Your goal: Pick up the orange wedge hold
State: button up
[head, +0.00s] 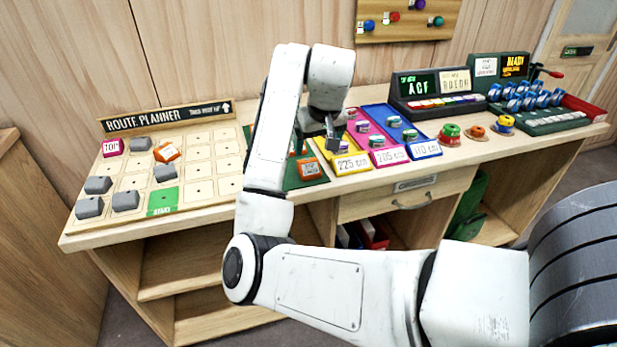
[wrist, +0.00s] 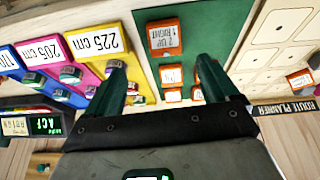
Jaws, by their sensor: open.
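My gripper (head: 333,147) hangs open and empty above the counter, near the green mat and the yellow 225 cm tray. In the wrist view its two dark green fingers (wrist: 161,62) are spread apart, with the mat's orange pieces beyond and between them. A labelled orange block (wrist: 165,37) and smaller orange pieces (wrist: 172,74) sit on the green mat (wrist: 220,30). The head view shows an orange labelled block (head: 309,168) there. Another orange block (head: 167,152) lies tilted on the route planner board. I cannot tell which orange piece is the wedge hold.
The yellow (head: 343,166), pink (head: 391,157) and blue (head: 424,150) trays stand to the right, holding small pieces. Small dishes (head: 477,132) with coloured items are further right. The route planner board (head: 201,152) holds several grey blocks. My arm hides part of the counter.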

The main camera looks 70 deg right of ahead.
aim_at(309, 163)
jog(key=b+x, duration=0.1)
jog(key=x, duration=0.4)
jog(key=shift+w+d, duration=0.2)
jog(key=shift+d, duration=0.05)
jog(key=shift+w+x, duration=0.15)
jog(key=shift+x, duration=1.15)
jog(key=shift+w+x, duration=0.2)
jog(key=shift+x, duration=1.15)
jog(key=shift+a, duration=0.2)
jog(key=shift+c, duration=0.4)
jog(key=shift+r, duration=0.1)
jog(key=c, duration=1)
